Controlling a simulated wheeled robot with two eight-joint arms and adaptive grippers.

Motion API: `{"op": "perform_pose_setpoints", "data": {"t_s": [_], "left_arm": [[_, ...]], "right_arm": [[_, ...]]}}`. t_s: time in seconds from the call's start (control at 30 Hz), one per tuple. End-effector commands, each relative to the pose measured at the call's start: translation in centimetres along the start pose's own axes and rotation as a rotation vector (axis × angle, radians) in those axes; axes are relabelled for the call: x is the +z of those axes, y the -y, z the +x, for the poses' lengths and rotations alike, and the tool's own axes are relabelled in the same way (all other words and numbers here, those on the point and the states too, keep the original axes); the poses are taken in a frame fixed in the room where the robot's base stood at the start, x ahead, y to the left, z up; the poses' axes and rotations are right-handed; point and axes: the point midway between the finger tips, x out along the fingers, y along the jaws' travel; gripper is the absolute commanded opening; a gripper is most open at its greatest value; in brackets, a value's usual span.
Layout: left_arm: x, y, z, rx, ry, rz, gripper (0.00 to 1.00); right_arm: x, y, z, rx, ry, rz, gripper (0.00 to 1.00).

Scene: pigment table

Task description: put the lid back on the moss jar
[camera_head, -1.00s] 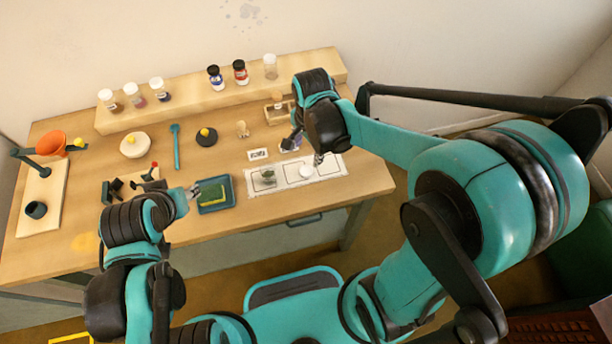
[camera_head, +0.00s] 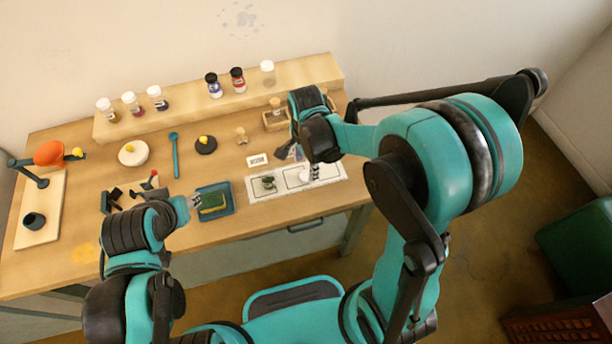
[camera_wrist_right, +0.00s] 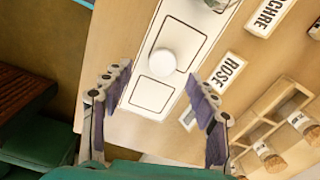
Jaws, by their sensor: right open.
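A small glass jar with green content (camera_head: 268,182) stands on the left part of the white mat (camera_head: 256,194); its edge also shows at the top of the right wrist view (camera_wrist_right: 217,4). A round white lid (camera_wrist_right: 162,62) lies by itself on the mat, in or near the middle frame; the head view shows it too (camera_head: 303,176). My right gripper (camera_wrist_right: 160,82) is open and empty, its fingers on either side of the mat and the lid in view between them. My left gripper (camera_head: 188,204) is beside the sponge tray; its jaws are too small to judge.
A sponge (camera_head: 212,201) lies in a blue tray (camera_head: 231,208) left of the mat. A ROSE card (camera_wrist_right: 229,71) and a wooden rack with corked bottles (camera_wrist_right: 245,125) are close to my right gripper. Several jars stand on the back shelf (camera_head: 190,103).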

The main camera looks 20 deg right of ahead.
Motion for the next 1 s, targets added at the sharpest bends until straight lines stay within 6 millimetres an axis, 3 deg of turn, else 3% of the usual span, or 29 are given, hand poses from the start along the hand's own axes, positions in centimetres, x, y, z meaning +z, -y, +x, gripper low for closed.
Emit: {"op": "perform_pose_setpoints", "data": {"t_s": [0.27, 0.6, 0.97, 1.0], "left_arm": [[0.1, 0.0, 0.1, 0.000, 0.000, 0.000, 0.40], [1.3, 0.0, 1.8, 0.000, 0.000, 0.000, 0.40], [1.2, 0.0, 1.7, 0.000, 0.000, 0.000, 0.40], [1.2, 0.0, 1.7, 0.000, 0.000, 0.000, 0.40]], "right_arm": [[-0.1, 0.1, 0.3, 0.000, 0.000, 0.000, 0.59], [-0.5, 0.6, 5.0, 0.000, 0.000, 0.000, 0.59], [-0.5, 0.6, 5.1, 0.000, 0.000, 0.000, 0.59], [-0.5, 0.6, 5.1, 0.000, 0.000, 0.000, 0.51]]}}
